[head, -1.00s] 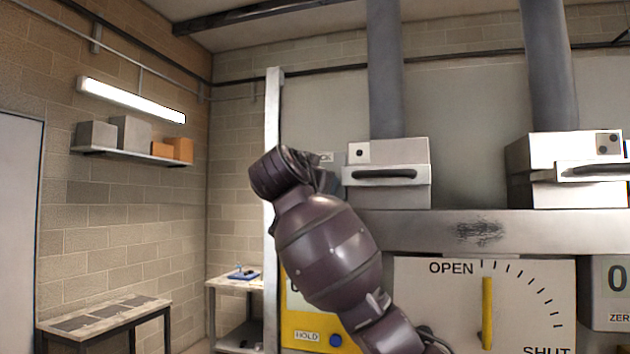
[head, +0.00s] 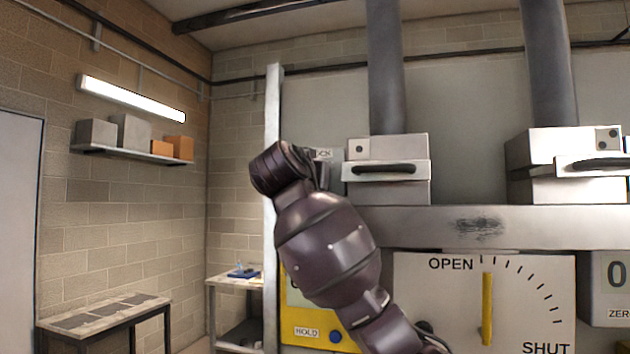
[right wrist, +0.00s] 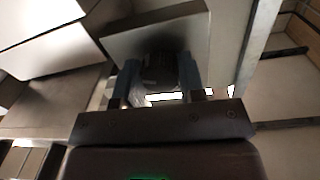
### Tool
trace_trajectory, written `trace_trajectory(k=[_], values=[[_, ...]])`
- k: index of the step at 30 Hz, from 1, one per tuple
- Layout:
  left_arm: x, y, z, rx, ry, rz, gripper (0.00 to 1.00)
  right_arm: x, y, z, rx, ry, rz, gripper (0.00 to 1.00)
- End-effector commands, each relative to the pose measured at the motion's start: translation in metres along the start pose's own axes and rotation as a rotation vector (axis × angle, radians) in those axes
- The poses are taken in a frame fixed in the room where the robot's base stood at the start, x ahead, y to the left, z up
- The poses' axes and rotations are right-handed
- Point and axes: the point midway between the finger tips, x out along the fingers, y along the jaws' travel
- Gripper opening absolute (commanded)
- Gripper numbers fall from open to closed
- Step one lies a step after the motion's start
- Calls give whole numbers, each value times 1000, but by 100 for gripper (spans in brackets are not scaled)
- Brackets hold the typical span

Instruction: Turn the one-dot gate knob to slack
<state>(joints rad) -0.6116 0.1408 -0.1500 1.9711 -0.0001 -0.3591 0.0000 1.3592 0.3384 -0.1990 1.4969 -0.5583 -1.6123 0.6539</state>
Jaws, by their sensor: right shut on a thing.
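The one-dot box (head: 388,185) with a black handle hangs under a grey pipe in the head view. Left of it, a label (head: 323,154) ending in "CK" is partly covered by my right arm. In the right wrist view, a dark knob (right wrist: 160,70) sits in front of a grey plate. My right gripper (right wrist: 158,64) has its two bluish fingers on either side of this knob and is shut on it. The knob's pointing direction is too dark to read. In the head view my arm hides the knob and fingers. My left gripper is out of view.
A two-dot box (head: 560,180) stands at the right. Below are a grey beam (head: 420,228) and an OPEN/SHUT dial panel (head: 525,300) with a yellow pointer (head: 487,308). A yellow HOLD panel (head: 307,333) is partly behind my arm. A bench (head: 105,310) stands far left.

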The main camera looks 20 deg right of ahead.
Motion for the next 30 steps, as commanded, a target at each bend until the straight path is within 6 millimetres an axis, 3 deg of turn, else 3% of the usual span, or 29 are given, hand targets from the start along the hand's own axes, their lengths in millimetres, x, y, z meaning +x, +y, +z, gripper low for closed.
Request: trace_trajectory(k=[30], values=[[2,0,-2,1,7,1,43,0,3,-1,-954,42,-10,13]])
